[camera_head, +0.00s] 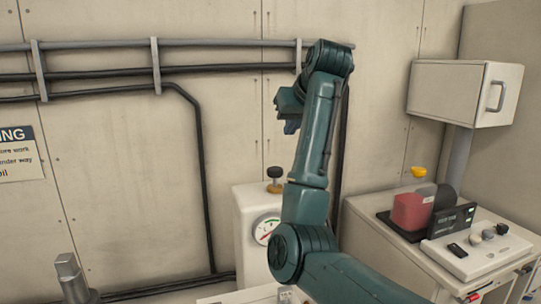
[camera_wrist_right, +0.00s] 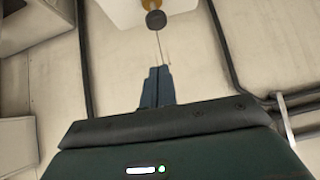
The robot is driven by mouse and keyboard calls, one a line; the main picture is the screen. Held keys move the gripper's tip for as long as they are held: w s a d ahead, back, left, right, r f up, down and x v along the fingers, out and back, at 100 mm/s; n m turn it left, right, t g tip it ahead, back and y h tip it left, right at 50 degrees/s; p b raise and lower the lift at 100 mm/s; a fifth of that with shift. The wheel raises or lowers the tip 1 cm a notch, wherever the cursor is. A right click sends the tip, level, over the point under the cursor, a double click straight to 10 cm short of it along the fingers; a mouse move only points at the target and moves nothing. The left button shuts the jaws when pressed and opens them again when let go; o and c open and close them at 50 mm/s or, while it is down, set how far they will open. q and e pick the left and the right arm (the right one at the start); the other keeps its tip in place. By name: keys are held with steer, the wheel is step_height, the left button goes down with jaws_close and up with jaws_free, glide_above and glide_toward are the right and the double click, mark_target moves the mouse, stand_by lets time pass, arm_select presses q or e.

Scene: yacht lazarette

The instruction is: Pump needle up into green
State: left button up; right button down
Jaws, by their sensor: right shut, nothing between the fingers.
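A white box with a round gauge (camera_head: 266,231) stands against the wall at the centre of the head view. My right arm covers the gauge's right side; green and red marks show, but the needle's reading is too small to tell. A black knob on a brass stem (camera_head: 275,177) rises from the box top. The black knob (camera_wrist_right: 156,19) also shows at the top of the right wrist view, beyond the fingertips. My right gripper (camera_head: 289,127) is above the knob, apart from it. Its fingers (camera_wrist_right: 157,70) are shut and empty. My left gripper is not seen.
A cabinet at right carries a red container (camera_head: 411,211) with a yellow cap and a panel with knobs (camera_head: 477,252). A wall box (camera_head: 463,93) hangs above it. Pipes (camera_head: 100,70) run along the wall. A grey metal post (camera_head: 71,277) stands at lower left.

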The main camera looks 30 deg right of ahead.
glide_above(278, 174)
step_height(278, 174, down, 6)
step_height(278, 174, down, 4)
steer(key=shift+w+d+r+p, duration=0.1)
steer(key=shift+r+p, duration=0.1)
steer(key=shift+p, duration=0.55)
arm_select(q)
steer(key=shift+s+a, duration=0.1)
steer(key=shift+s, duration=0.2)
arm_select(e)
steer(key=shift+f, duration=0.45)
step_height(278, 174, down, 3)
steer(key=shift+f, duration=0.3)
